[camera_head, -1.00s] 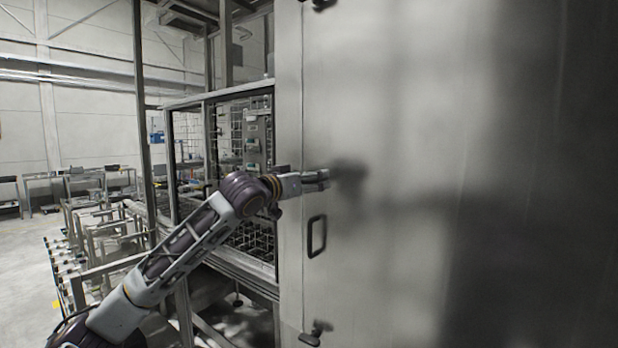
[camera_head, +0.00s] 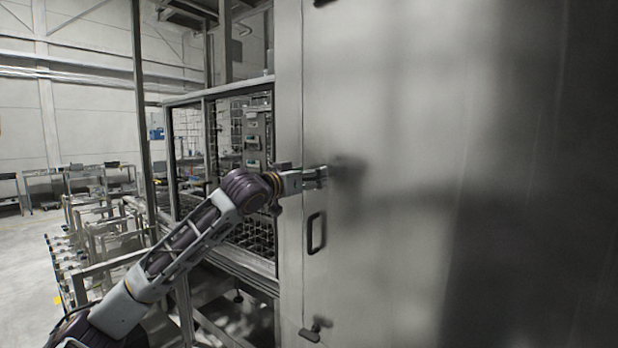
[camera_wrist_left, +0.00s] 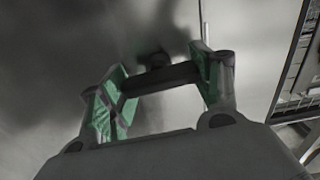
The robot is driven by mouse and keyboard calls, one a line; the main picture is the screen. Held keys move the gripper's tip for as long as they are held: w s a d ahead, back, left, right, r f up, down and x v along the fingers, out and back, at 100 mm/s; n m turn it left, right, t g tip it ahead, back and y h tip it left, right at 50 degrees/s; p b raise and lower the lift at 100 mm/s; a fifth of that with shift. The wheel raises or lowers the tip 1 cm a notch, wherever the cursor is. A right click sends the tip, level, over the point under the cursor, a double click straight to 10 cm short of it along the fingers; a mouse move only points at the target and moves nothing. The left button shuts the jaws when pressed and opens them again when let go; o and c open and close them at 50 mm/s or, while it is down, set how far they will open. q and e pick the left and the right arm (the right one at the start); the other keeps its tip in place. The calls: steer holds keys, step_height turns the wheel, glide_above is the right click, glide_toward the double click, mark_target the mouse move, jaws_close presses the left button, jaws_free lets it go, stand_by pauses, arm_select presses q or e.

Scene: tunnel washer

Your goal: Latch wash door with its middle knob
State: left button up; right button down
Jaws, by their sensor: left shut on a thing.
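The wash door (camera_head: 420,110) is a large grey metal panel that fills the right of the head view and looks flush with its frame at the left edge. My left gripper (camera_head: 318,176) reaches its left edge from the left, above the door's pull handle (camera_head: 316,233). In the left wrist view, the dark bar of the middle knob (camera_wrist_left: 165,77) lies between the green-padded fingers of my left gripper (camera_wrist_left: 160,90), which is shut on it. The knob's round base shows behind the bar against the door. In the head view the gripper hides the knob. My right gripper is out of view.
A lower knob (camera_head: 316,329) sits near the door's bottom left, and part of an upper knob (camera_head: 324,2) shows at the top edge. Left of the door stands a fenced frame (camera_head: 190,101) with metal racks beyond. Open floor (camera_head: 28,262) lies far left.

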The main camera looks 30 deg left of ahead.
arm_select(q)
steer(key=shift+m, duration=0.5)
steer(key=o, duration=1)
steer(key=shift+s, duration=0.25)
steer(key=shift+s+a, duration=0.15)
steer(key=shift+s, duration=1.75)
steer(key=shift+s+a, duration=0.15)
steer(key=shift+s, duration=1.8)
steer(key=shift+s+a, duration=0.15)
steer(key=shift+s, duration=1.75)
